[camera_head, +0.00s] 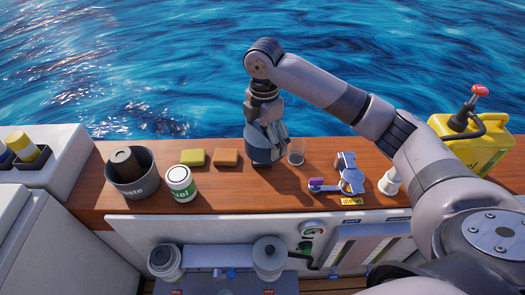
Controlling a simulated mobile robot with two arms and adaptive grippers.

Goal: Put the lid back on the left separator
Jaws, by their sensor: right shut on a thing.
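The left separator (164,262) stands at the bottom left of the grey hatch panel, with a dark round top and no knob showing. My right gripper (265,146) points down over the wooden counter, behind the panel. It is shut on a dark grey, rounded thing (259,157), which looks like the lid; the fingers partly hide it. I cannot tell whether it touches the counter. My left gripper is out of view.
A yellow jerrycan (480,148) stands at the right.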

